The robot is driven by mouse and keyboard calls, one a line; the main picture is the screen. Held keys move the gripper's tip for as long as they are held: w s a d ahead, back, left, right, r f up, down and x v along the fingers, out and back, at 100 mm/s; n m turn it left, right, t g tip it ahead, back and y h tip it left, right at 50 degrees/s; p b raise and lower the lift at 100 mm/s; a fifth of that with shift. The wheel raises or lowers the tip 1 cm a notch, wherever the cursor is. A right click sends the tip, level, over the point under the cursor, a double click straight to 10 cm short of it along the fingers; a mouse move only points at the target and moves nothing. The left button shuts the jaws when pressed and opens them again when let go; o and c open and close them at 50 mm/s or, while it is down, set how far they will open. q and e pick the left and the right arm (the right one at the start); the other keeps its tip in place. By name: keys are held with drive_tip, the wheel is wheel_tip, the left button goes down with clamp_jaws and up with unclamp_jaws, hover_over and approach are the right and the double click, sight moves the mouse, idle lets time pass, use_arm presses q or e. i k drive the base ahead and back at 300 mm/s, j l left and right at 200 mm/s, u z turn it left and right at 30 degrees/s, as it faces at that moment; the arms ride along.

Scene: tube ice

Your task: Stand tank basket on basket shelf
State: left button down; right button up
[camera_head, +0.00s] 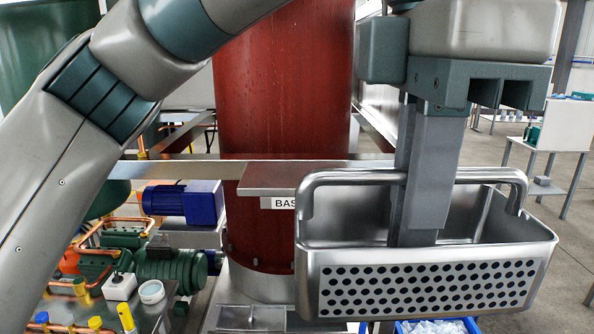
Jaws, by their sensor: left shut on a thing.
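My left gripper (424,175) comes down from the upper right of the head view. Its fingers are shut on the top handle of the tank basket (430,289), a steel box with a perforated front. The basket hangs upright from the gripper, at the right of the view. The basket shelf (256,180) is a small flat steel plate with a label reading "BAS", the rest hidden by the basket. It sits in front of the red column, left of and behind the basket. The shelf's right part is hidden by the basket. My right gripper is not in view.
A large red cylinder (283,85) stands behind the shelf. A blue motor (185,203), green pumps (172,268) and copper pipes fill the lower left. A blue crate (440,326) with clear ice pieces is below the basket. White tables stand at the far right.

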sight(284, 178)
drive_tip(key=i, duration=1.4)
